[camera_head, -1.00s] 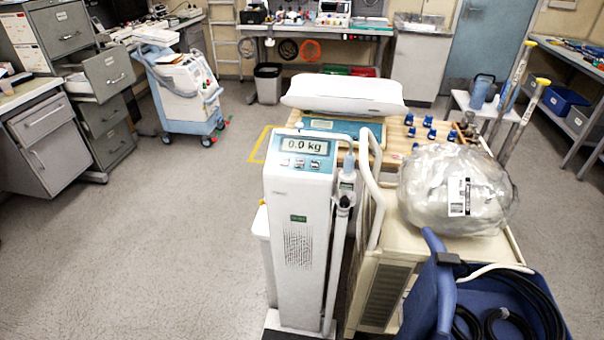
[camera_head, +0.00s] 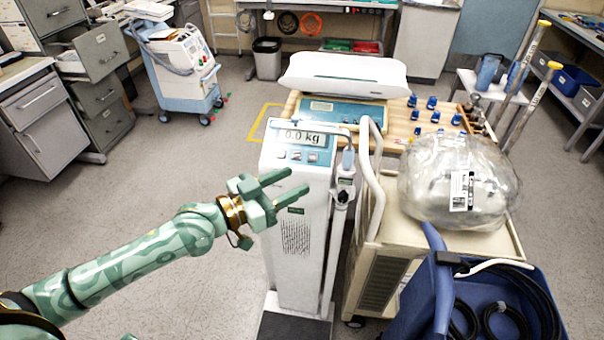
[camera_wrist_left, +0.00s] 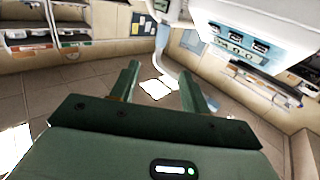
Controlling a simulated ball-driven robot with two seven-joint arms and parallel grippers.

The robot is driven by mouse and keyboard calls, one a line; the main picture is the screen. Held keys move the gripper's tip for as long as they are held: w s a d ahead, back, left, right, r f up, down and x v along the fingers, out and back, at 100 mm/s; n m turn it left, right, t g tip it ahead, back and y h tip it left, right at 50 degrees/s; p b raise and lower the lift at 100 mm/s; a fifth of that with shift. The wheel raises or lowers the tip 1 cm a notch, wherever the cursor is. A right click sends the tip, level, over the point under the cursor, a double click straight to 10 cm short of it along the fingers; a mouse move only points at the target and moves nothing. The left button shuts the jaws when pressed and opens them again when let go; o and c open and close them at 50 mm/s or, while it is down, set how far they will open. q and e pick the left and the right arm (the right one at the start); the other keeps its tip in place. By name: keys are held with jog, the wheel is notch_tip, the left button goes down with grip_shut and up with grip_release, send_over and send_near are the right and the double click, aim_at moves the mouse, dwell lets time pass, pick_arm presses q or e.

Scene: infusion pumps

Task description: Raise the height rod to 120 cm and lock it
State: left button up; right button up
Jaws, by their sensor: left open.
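The white scale column (camera_head: 300,225) stands upright in the middle of the head view, its display (camera_head: 303,138) reading 0.0 kg. The height rod (camera_head: 333,245) runs upright along the column's right side, with a grey-white clamp (camera_head: 344,190) and a light blue-grey top piece (camera_head: 348,158). Any scale marks are too small to read. My green left gripper (camera_head: 297,183) is open and empty in front of the column's upper part, left of the clamp and apart from it. In the left wrist view its two fingers (camera_wrist_left: 160,88) stand apart with nothing between them. My right gripper is not in view.
A beige cart (camera_head: 380,290) with a plastic-wrapped bundle (camera_head: 455,190) stands right of the column. A blue bin (camera_head: 470,310) with black hoses is at the front right. A baby scale (camera_head: 343,75) lies behind. The floor to the left is open.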

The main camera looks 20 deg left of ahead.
aim_at(344, 156)
pick_arm(q)
jog(key=b+x, duration=0.1)
jog(key=x, duration=1.5)
jog(key=shift+w+a+f, duration=0.1)
grip_shut()
